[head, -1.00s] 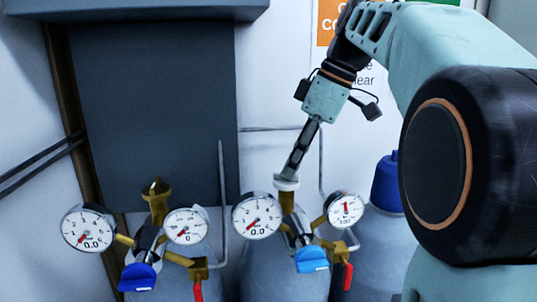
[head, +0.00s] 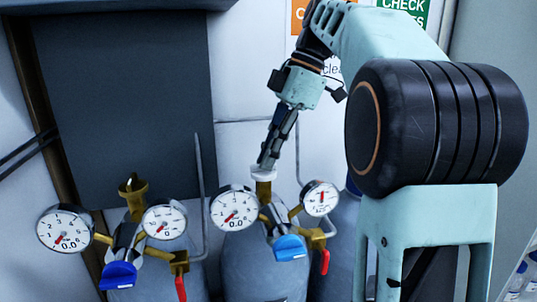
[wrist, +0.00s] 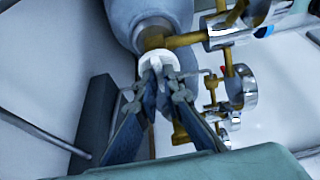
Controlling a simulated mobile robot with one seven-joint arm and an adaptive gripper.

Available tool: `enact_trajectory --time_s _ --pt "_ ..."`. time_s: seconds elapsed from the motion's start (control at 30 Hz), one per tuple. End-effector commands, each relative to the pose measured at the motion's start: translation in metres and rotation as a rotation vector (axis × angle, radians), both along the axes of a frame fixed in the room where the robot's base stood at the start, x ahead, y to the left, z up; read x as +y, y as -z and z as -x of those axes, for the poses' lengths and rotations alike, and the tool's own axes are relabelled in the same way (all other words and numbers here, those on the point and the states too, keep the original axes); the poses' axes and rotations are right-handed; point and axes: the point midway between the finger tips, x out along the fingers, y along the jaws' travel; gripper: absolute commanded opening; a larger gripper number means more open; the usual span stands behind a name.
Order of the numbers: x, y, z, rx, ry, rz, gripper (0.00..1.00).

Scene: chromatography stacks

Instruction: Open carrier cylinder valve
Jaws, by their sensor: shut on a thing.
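The carrier cylinder valve appears to be the white knob (head: 264,173) on top of a brass stem, above the right-hand regulator in the head view. My gripper (head: 268,163) comes down on it from above, tilted. In the wrist view my gripper's fingers (wrist: 158,72) close around the white knob (wrist: 152,57) on its brass neck. The fingers hide part of the knob. The grey cylinder (head: 262,270) stands below. Its left gauge (head: 235,208) reads about 0.0, and its right gauge (head: 320,198) has a red needle pointing up.
A second regulator with a bare brass valve (head: 133,197) and two gauges stands to the left. Each regulator has a blue knob, such as this one (head: 289,248), and a red lever (head: 325,262). A dark panel (head: 120,110) is behind. Bottles sit at the lower right.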

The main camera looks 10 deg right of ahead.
Motion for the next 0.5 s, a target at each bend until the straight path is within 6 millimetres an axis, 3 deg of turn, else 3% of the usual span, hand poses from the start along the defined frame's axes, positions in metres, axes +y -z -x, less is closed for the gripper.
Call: enact_trajectory --time_s 0.23,0.3,0.5 --pt "0.0001 -0.0007 -0.0003 -0.003 -0.002 0.001 0.00" --pt "0.0001 -0.0007 -0.0003 -0.003 -0.001 0.000 0.14" --pt "0.0002 -0.0004 -0.0001 -0.001 -0.001 0.000 0.15"
